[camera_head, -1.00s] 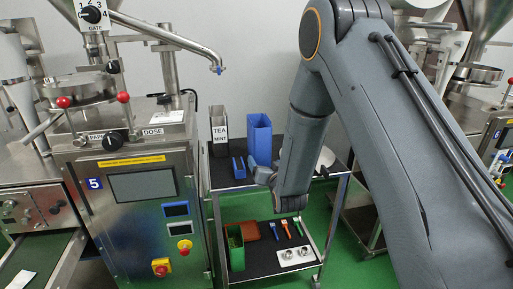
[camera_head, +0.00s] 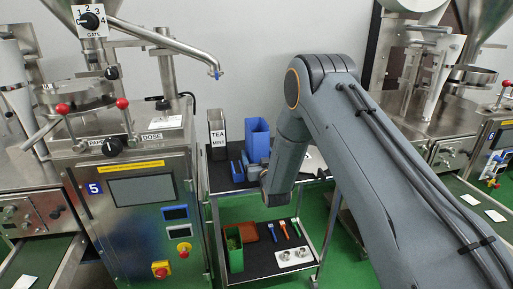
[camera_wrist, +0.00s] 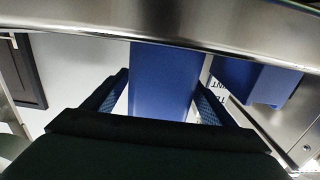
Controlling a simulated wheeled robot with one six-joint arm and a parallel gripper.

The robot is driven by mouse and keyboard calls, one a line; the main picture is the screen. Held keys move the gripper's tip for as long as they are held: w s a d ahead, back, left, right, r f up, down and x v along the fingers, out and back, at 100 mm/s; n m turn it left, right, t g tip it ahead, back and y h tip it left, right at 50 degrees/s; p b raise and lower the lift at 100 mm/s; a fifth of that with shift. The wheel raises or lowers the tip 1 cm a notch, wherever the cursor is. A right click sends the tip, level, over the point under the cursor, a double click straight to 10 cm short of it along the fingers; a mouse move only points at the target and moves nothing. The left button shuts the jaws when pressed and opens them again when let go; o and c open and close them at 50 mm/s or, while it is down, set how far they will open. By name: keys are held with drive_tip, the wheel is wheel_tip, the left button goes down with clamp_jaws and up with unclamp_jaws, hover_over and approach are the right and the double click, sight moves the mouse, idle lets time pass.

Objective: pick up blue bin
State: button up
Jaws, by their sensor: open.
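The blue bin (camera_head: 258,142) is tall and stands upright on the cart's upper shelf, beside the steel TEA MINT bin. In the wrist view the blue bin (camera_wrist: 163,95) fills the space seen between my two fingers. My gripper (camera_head: 241,167) is low in front of the bins, left of my forearm. Its dark fingers with blue inner pads also show in the wrist view (camera_wrist: 163,80) and are open, one at each side of the blue bin. I cannot tell how deep the bin sits between them. My arm and gripper hide the bin's lower part.
The steel TEA MINT bin (camera_head: 217,133) stands close at the left. The cart's lower shelf holds a green bin (camera_head: 233,248), a brown tray (camera_head: 248,231) and several small tools. A packing machine (camera_head: 135,200) stands left of the cart.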

drive_tip(key=shift+w+a, duration=0.1)
drive_tip(key=shift+w, duration=0.3)
drive_tip(key=c, duration=1.6)
drive_tip(key=shift+r, duration=0.1)
drive_tip(key=shift+r+b, duration=1.25)
drive_tip(key=shift+r, duration=3.7)
